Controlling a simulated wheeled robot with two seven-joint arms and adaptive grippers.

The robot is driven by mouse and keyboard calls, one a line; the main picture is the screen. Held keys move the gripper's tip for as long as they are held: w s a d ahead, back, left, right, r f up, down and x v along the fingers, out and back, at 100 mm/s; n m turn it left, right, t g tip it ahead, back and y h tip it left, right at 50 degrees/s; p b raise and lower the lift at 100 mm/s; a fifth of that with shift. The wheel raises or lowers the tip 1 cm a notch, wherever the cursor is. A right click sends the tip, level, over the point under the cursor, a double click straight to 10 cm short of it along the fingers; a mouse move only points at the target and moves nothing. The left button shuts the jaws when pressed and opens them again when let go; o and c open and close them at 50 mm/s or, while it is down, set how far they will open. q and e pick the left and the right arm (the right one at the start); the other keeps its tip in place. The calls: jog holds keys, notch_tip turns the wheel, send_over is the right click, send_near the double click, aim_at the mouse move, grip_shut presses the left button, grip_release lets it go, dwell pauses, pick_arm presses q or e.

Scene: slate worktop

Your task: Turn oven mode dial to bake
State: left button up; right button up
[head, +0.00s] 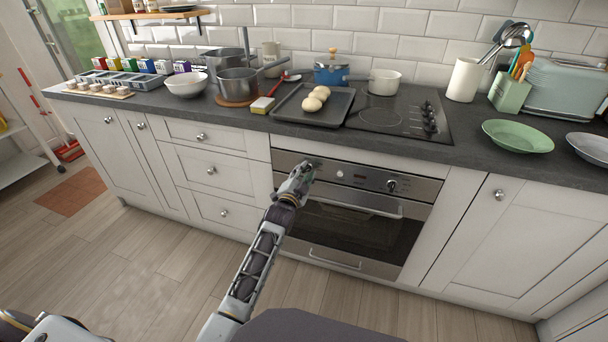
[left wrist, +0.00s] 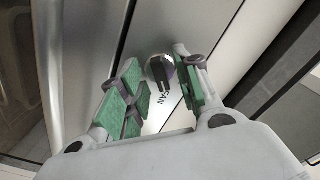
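The oven (head: 345,215) sits under the worktop, with a steel control panel (head: 365,178) along its top. My left gripper (head: 306,167) is at the left part of this panel and hides what is behind it. In the left wrist view, a round silver dial (left wrist: 161,70) with a dark bar across it lies between the green-padded fingers of my left gripper (left wrist: 163,88). The fingers are open and stand apart on either side of the dial; contact is not clear. Small lettering beside the dial is only partly readable. My right gripper is not in view.
The oven door handle (head: 352,206) runs just below the panel. Another dial (head: 392,185) is farther right on the panel. A dark tray (head: 312,110) with buns and the hob (head: 385,122) are on the worktop above. The floor in front is clear.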

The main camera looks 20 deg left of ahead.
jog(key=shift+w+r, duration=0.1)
pick_arm(q)
jog(key=shift+c, duration=0.7)
grip_shut()
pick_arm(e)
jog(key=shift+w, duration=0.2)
